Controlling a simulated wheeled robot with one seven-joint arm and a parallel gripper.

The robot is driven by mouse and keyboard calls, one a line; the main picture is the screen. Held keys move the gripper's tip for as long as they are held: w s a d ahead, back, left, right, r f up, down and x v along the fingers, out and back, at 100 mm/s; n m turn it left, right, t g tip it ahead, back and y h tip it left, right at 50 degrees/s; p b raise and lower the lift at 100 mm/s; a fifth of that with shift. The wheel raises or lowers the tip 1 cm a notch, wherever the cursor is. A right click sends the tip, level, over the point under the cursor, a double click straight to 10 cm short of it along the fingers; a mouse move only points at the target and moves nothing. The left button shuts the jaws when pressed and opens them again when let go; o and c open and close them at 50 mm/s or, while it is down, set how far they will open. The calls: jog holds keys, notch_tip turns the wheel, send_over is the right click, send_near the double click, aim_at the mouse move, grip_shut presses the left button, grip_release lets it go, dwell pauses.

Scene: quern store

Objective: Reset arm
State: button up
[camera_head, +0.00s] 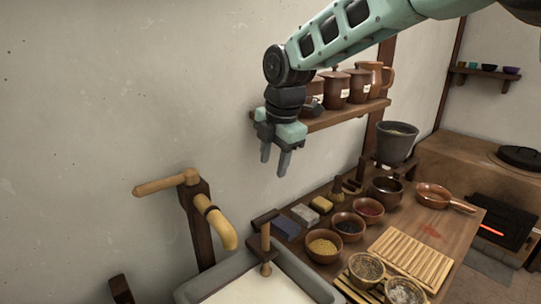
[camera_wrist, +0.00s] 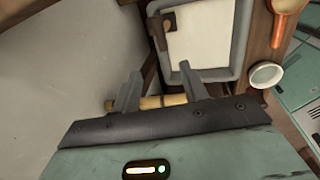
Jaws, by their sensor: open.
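My gripper (camera_head: 275,160) hangs from the teal arm, fingers pointing down, above the back edge of the counter beside the wall. In the wrist view my gripper (camera_wrist: 160,88) has its two fingers apart. The wooden spout (camera_wrist: 165,101) shows between and beyond them, and I cannot see anything held. In the head view the wooden spout (camera_head: 222,230) stands on a dark post, below and left of the gripper and apart from it.
A shelf (camera_head: 340,114) with lidded brown jars (camera_head: 335,90) is close behind the gripper. Below are a basin (camera_head: 190,292), several bowls of spices (camera_head: 348,226), a slatted wooden mat (camera_head: 412,256), a brown pan (camera_head: 433,195) and a dark grey pot (camera_head: 397,142). A stove with a glowing opening stands at right.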

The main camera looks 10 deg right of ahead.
jog(key=s+d+f+m, duration=0.2)
jog(key=s+m, duration=0.3)
jog(key=s, duration=0.6)
jog(key=s+d+f+m+g, duration=0.1)
jog(key=s+d+f+m, duration=0.1)
jog(key=s+m, duration=0.4)
jog(key=s+d+f+m, duration=0.2)
jog(key=s+m, duration=0.4)
jog(key=s, duration=1)
jog(key=shift+d+f+g+h, duration=0.15)
jog(key=shift+d+g+h, duration=0.2)
jog(key=shift+d, duration=0.3)
dwell(4.0)
